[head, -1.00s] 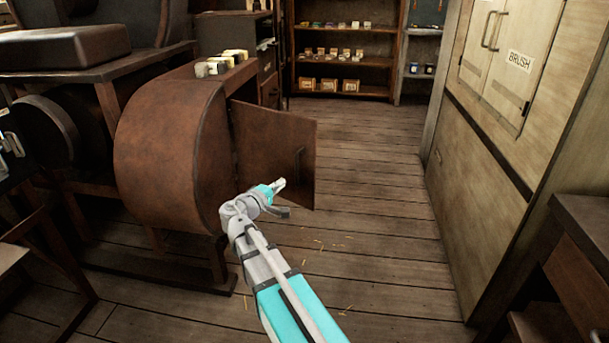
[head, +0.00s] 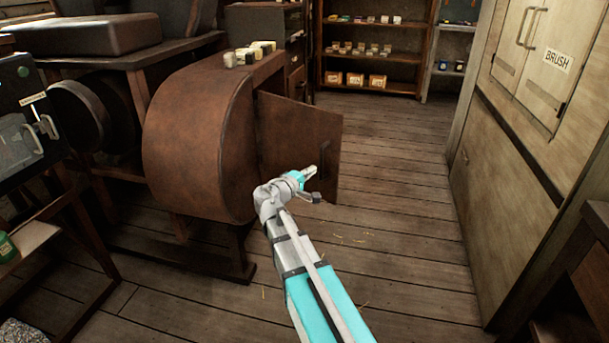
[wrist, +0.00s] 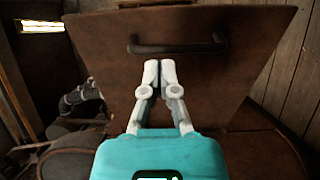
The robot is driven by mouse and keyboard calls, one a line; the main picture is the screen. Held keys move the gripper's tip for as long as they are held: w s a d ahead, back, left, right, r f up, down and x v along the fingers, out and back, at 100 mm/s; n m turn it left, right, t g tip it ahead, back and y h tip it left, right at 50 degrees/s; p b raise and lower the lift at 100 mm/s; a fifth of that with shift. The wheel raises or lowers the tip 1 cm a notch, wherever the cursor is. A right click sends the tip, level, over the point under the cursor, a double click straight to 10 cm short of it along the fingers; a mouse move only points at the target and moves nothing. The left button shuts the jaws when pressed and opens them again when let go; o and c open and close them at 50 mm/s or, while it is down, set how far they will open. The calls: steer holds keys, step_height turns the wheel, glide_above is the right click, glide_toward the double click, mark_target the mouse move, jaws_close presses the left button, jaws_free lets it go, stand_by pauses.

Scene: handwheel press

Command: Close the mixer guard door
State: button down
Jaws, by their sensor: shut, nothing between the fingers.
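The guard door (head: 296,145) is a brown, rusty panel that stands swung open from the right side of the rounded brown mixer housing (head: 195,140). A dark bar handle (head: 324,160) sits on its face. My gripper (head: 312,180) is in front of the door near its handle. In the wrist view the door (wrist: 215,85) fills the upper middle, with the handle (wrist: 178,46) just beyond my fingertips (wrist: 160,64). The fingers are together and empty. They do not enclose the handle, and I cannot tell whether they touch the door.
Small jars (head: 249,54) stand on top of the housing. A cabinet labelled BRUSH (head: 535,120) lines the right side. Shelves (head: 368,52) stand at the back. The plank floor (head: 400,210) between door and cabinet is clear. A dark machine (head: 25,125) is at the left.

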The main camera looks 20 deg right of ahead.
mark_target(333, 155)
steer(key=x, duration=1)
steer(key=shift+d, duration=0.1)
steer(key=shift+r, duration=0.1)
steer(key=shift+w, duration=0.15)
